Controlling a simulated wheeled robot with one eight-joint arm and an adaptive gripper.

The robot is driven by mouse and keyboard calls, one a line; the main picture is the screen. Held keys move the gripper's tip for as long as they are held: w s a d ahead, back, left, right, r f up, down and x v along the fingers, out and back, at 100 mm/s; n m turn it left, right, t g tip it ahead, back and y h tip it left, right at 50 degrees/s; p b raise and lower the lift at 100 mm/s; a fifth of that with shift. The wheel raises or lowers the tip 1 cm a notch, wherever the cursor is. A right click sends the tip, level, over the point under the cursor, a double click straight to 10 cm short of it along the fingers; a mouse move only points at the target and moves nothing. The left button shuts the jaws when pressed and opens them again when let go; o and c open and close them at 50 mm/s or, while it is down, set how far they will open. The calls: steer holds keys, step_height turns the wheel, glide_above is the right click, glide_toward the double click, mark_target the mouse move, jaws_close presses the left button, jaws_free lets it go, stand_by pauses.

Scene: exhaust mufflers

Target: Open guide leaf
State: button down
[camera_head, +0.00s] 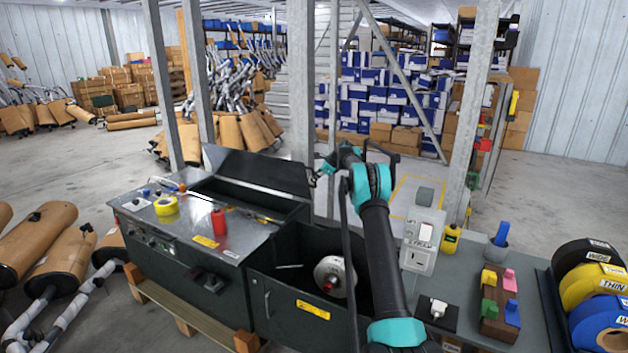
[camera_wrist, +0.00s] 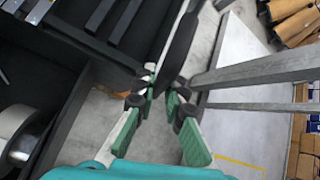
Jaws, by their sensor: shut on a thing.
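The guide leaf appears to be the long dark panel (camera_head: 258,172) standing raised and tilted along the back of the grey machine. In the wrist view, a dark leaf edge (camera_wrist: 181,42) comes down from the top into my fingers. My gripper (camera_head: 318,172) is at the panel's right end. In the wrist view, my gripper (camera_wrist: 165,92) has its green-padded fingers closed around the lower end of the dark edge. The exact contact is partly hidden by the fingers.
An open dark bay with a metal roll (camera_head: 335,276) lies in front of my arm. Steel posts (camera_head: 302,90) stand close behind my gripper. A bench with coloured blocks (camera_head: 499,309) is at right.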

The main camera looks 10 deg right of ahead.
steer(key=c, duration=1.6)
jaws_free()
steer(key=shift+o, duration=0.2)
steer(key=v, duration=1.2)
steer(key=shift+f, duration=0.1)
steer(key=shift+s, duration=0.1)
